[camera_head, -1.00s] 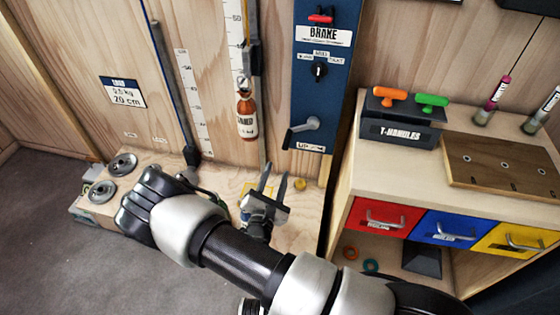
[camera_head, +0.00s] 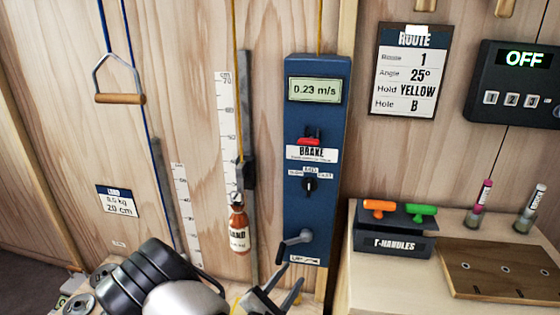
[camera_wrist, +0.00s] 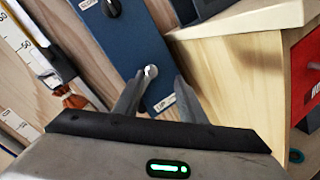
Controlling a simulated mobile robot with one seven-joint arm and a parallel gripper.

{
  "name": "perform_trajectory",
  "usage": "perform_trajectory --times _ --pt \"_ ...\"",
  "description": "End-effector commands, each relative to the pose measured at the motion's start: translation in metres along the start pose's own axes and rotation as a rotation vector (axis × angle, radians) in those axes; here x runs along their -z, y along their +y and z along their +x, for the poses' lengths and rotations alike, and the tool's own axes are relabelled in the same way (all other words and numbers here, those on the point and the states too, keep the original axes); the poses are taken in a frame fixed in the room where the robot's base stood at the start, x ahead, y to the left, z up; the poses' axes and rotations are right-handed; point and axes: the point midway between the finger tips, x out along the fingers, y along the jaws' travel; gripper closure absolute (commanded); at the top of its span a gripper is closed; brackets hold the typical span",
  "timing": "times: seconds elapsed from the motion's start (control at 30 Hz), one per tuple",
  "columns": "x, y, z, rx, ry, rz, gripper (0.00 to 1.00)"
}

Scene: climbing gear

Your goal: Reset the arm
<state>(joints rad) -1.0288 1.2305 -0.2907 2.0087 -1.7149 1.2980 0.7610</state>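My gripper (camera_head: 284,282) is at the bottom of the head view, in front of the lower end of the blue brake panel (camera_head: 313,160). Its two fingers stand apart with nothing between them. In the wrist view my gripper (camera_wrist: 155,95) points at the panel's lower end, and the grey crank lever (camera_wrist: 150,72) shows beyond the gap between the fingers. The lever (camera_head: 294,242) hangs to the left of its pivot in the head view. I cannot tell whether a finger touches the panel. My arm's bulky link fills the bottom left of the head view.
An orange-brown bottle (camera_head: 238,228) hangs beside the ruler left of the panel. The T-handles box (camera_head: 393,243) and a wooden board (camera_head: 500,270) sit on the right cabinet. A route card (camera_head: 404,70) and an OFF display (camera_head: 524,58) are on the wall. A triangular handle (camera_head: 119,98) hangs upper left.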

Motion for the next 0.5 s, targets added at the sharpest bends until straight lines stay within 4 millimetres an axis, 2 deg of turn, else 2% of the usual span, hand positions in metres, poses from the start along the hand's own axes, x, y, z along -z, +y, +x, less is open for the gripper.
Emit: perform_trajectory --times 0.03,0.2,0.37,0.5 --pt "-0.035 0.000 0.012 0.112 -0.054 0.069 0.63" --pt "-0.129 -0.025 0.022 0.477 -0.184 0.266 0.63" --pt "-0.200 -0.050 0.006 0.796 -0.245 0.478 0.63" --pt "-0.246 -0.065 -0.021 1.039 -0.251 0.692 0.63"
